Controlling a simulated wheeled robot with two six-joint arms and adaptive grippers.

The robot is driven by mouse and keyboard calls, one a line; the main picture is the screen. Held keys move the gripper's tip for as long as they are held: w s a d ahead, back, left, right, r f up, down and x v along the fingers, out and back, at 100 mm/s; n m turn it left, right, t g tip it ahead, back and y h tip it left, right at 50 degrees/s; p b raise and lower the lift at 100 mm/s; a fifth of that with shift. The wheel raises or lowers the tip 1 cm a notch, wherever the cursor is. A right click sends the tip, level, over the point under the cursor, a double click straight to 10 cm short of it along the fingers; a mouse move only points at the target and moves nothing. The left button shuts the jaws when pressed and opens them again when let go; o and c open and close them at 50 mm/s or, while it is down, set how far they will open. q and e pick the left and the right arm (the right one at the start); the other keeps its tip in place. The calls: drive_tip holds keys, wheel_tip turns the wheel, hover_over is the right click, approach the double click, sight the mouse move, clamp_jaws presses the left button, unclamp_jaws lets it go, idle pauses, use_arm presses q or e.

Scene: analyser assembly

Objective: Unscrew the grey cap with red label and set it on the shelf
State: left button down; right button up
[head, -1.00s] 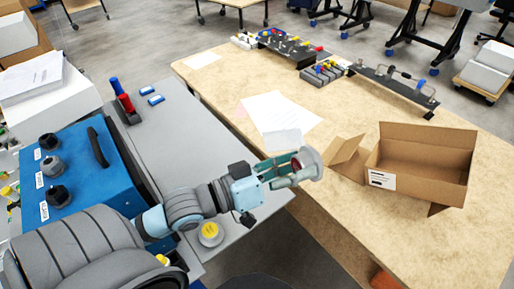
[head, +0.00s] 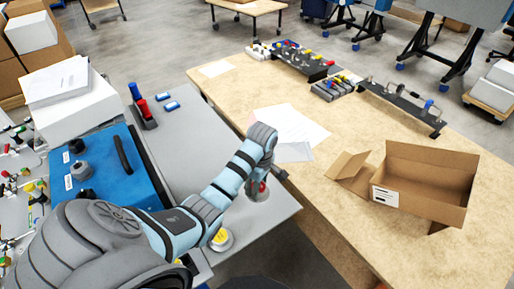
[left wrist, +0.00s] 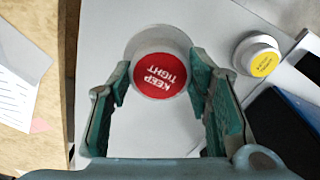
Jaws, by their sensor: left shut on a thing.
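The grey cap with a red "KEEP TIGHT" label (left wrist: 160,76) is between the fingers of my left gripper (left wrist: 160,84), which is shut on it. In the head view the cap (head: 257,193) is mostly behind the gripper (head: 259,184), low over the right part of the grey shelf (head: 187,143). I cannot tell whether it touches the shelf. The label faces the wrist camera. My right gripper is not in view.
A cap with a yellow label (head: 221,240) stands on the shelf nearby, also in the left wrist view (left wrist: 257,60). A blue case (head: 106,190) is at left. Red and blue pieces (head: 144,112) stand farther back. A wooden table (head: 335,215) holds papers and an open carton (head: 425,185).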

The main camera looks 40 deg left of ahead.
use_arm(q)
drive_tip(key=shift+s+d+r+n+h, duration=0.1)
drive_tip(key=shift+s+r+n+h, duration=0.1)
drive_tip(key=shift+s+n+h, duration=0.6)
drive_tip(key=shift+y, duration=0.3)
drive_tip(key=f, duration=0.2)
drive_tip(key=f+b, duration=0.1)
drive_tip(key=f, duration=0.2)
drive_tip(key=s+f, duration=0.1)
drive_tip(key=f, duration=0.1)
drive_tip(key=shift+d+f, duration=0.1)
drive_tip(key=shift+f, duration=0.15)
drive_tip(key=shift+f+b, duration=0.3)
drive_tip(key=shift+b, duration=0.05)
drive_tip(key=shift+s+f, duration=0.1)
drive_tip(key=shift+s, duration=0.15)
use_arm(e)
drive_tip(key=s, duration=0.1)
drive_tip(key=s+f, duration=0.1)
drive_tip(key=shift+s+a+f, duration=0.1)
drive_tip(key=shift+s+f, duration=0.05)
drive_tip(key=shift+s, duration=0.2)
use_arm(q)
drive_tip(key=shift+f, duration=0.15)
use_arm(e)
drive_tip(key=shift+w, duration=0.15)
